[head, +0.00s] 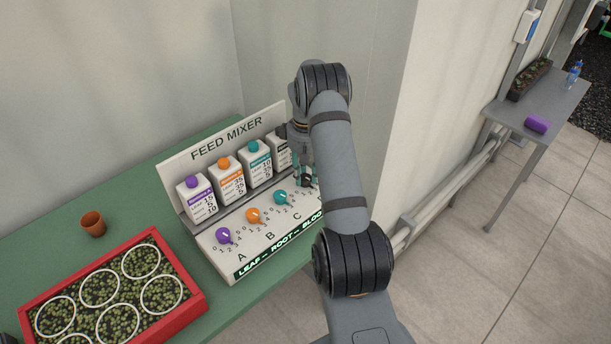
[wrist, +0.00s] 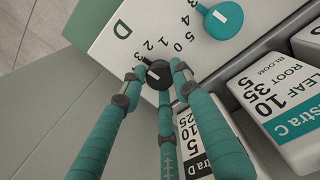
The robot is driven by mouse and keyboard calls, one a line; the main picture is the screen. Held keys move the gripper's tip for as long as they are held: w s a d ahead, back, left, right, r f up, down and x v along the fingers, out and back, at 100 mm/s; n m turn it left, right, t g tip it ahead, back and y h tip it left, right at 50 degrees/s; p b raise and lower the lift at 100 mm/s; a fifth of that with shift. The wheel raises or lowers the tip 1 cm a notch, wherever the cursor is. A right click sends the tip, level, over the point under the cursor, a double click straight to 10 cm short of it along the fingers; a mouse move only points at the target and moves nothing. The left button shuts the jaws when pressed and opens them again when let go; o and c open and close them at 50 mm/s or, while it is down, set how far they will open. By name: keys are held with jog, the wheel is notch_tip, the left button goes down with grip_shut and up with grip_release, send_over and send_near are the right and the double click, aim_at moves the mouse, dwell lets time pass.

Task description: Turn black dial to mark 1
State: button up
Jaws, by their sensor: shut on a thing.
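The black dial (wrist: 159,72) is on the white feed mixer panel (head: 243,252), beside the letter D. In the wrist view my gripper (wrist: 158,80) has its teal fingers closed around the dial, with their tips against its sides. A small white pointer shows on the dial, partly hidden by the fingers. Printed numbers 0, 1, 2 and 3 curve around its far side. I cannot tell exactly which mark the pointer faces. In the head view my gripper (head: 304,177) is at the panel's right end, partly behind my arm.
Purple (head: 223,236), orange (head: 253,215) and teal (head: 281,197) dials sit left of the black one. Labelled bottles stand behind them. A red tray (head: 187,310) of plants and a terracotta pot (head: 93,223) share the green bench. A wall is close on the right.

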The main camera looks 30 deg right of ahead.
aim_at(305, 177)
jog(key=m+b, duration=0.3)
jog(key=m, duration=0.2)
jog(key=shift+f+b, duration=0.15)
jog(key=shift+b, duration=0.2)
jog(key=m+b, duration=0.2)
jog(key=m, duration=0.4)
jog(key=shift+b, duration=0.35)
jog(key=o, duration=1.2)
notch_tip(305, 177, up, 12)
jog(key=shift+r, duration=0.2)
